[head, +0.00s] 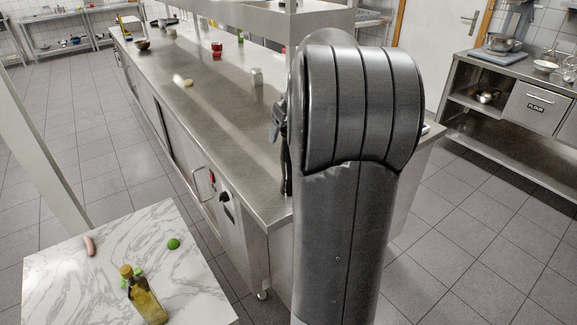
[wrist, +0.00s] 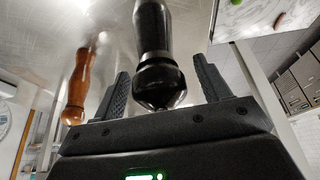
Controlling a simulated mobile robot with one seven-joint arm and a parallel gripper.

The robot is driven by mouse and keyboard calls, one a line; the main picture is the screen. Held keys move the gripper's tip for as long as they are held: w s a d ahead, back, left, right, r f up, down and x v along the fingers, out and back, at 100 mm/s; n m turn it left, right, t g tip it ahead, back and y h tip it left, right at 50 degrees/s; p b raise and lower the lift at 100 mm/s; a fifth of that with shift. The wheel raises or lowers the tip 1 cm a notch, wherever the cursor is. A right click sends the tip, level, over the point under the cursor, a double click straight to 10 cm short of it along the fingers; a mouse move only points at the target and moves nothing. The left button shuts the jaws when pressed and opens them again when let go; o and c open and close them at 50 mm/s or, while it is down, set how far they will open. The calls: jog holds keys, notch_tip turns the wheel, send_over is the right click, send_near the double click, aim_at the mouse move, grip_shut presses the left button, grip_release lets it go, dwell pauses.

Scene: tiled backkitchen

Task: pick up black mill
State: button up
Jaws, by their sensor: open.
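The black mill (wrist: 153,30) is in the wrist view, its rounded knob end between the fingers of my gripper (wrist: 161,67). The fingers are open, with a visible gap on each side of the mill. In the head view a dark upright strip of what looks like the black mill (head: 286,172) shows at the steel counter's near edge, mostly hidden by my arm. My gripper is also largely hidden there.
A brown wooden mill (wrist: 80,85) stands left of the black one in the wrist view. The steel counter (head: 225,110) holds a small shaker (head: 257,77) and a red can (head: 217,51) farther back. A marble table (head: 60,285) with a bottle (head: 143,297) stands front left.

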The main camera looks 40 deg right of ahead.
grip_shut()
dwell(0.8)
jog(key=shift+r, duration=0.15)
